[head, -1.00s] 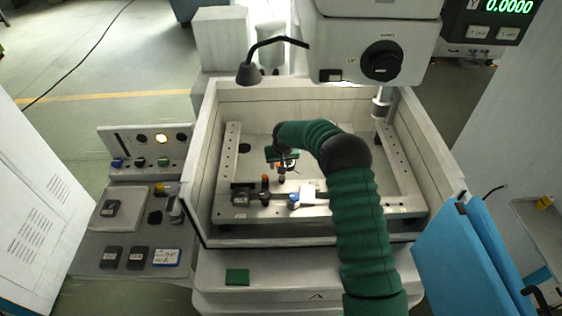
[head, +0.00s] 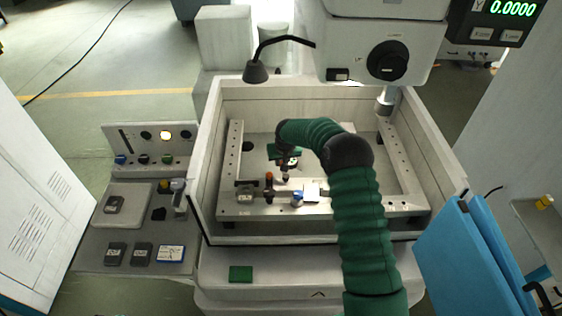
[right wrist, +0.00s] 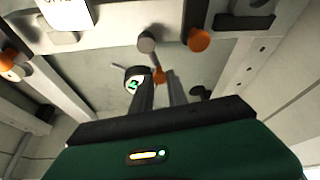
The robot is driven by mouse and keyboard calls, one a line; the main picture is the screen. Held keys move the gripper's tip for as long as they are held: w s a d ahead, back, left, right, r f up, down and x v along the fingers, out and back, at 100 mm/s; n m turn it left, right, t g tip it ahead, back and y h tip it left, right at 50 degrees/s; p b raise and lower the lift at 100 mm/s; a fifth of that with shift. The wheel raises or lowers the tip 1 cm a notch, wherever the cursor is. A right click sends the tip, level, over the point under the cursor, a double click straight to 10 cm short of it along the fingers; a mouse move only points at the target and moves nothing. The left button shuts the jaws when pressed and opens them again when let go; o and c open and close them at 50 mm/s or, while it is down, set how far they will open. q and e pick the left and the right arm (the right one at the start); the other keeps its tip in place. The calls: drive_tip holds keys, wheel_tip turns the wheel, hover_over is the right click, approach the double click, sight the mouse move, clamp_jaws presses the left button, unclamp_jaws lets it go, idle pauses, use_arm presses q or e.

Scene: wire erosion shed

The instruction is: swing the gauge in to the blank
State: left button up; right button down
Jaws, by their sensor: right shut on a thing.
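My right gripper (head: 287,168) reaches down into the machine's tub and is shut on the gauge. The gauge (right wrist: 135,80) has a small round dial with a black rim and shows at the fingers in the right wrist view; in the head view its face (head: 294,162) is partly covered by the gripper. A pale block (head: 312,190), which may be the blank, sits on the front rail, right of the gauge; I cannot tell for sure that it is the blank. My left gripper is not in view.
The front rail (head: 258,210) carries an orange-topped post (head: 269,178), a blue knob (head: 297,199) and a dark labelled block (head: 246,189). The tub wall (head: 213,140) surrounds the work. A black lamp (head: 256,72) hangs over the back left. Blue panels (head: 455,260) stand at right.

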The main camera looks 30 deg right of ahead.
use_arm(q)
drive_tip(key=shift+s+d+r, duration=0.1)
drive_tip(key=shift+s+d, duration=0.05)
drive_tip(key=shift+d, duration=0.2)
use_arm(e)
drive_tip(key=shift+s+f, duration=0.15)
drive_tip(key=shift+f, duration=0.05)
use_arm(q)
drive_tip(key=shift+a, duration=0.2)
use_arm(e)
drive_tip(key=shift+a, duration=0.15)
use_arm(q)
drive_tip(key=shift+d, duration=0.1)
use_arm(e)
drive_tip(key=shift+f, duration=0.1)
